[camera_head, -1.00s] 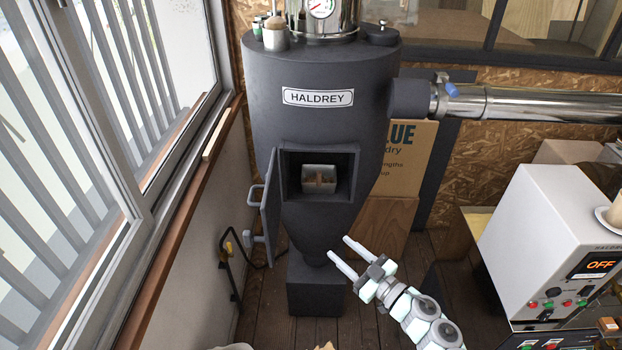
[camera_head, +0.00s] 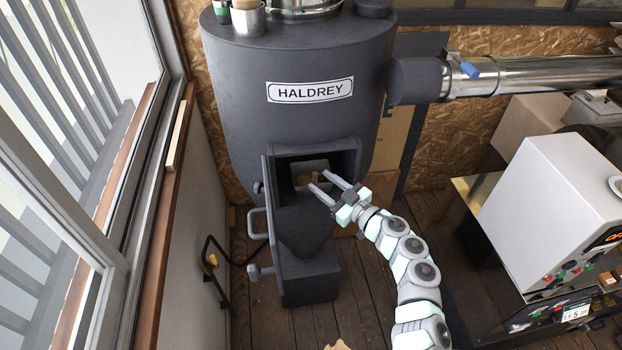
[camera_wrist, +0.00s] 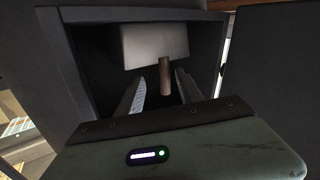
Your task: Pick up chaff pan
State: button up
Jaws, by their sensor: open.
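The chaff pan (camera_head: 303,168) is a pale metal box with a brown handle, inside the square opening of the dark cyclone labelled HALDREY (camera_head: 293,125). In the wrist view, the pan (camera_wrist: 155,42) shows its pale front, and its brown handle (camera_wrist: 165,78) sticks out toward me. My gripper (camera_head: 322,180) is open at the mouth of the opening, in front of the pan. In the wrist view, the fingers of my gripper (camera_wrist: 158,92) reach into the opening on either side of the handle, apart from it. In the head view, my fingers partly hide the pan and handle.
The cyclone's hinged door (camera_head: 277,215) stands open on the left side of the opening. A window with slats is at the left. A steel duct (camera_head: 540,74) runs to the right. A white control box (camera_head: 565,205) stands at the right. Wooden floor (camera_head: 385,235) is partly clear.

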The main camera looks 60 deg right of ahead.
jog(key=shift+a+p+x, duration=0.15)
jog(key=shift+p+x, duration=0.05)
jog(key=shift+x, duration=1.25)
jog(key=shift+a+p+x, duration=0.2)
jog(key=shift+x, duration=1.25)
jog(key=shift+w+f, duration=0.1)
grip_shut()
jog(key=shift+f, duration=0.1)
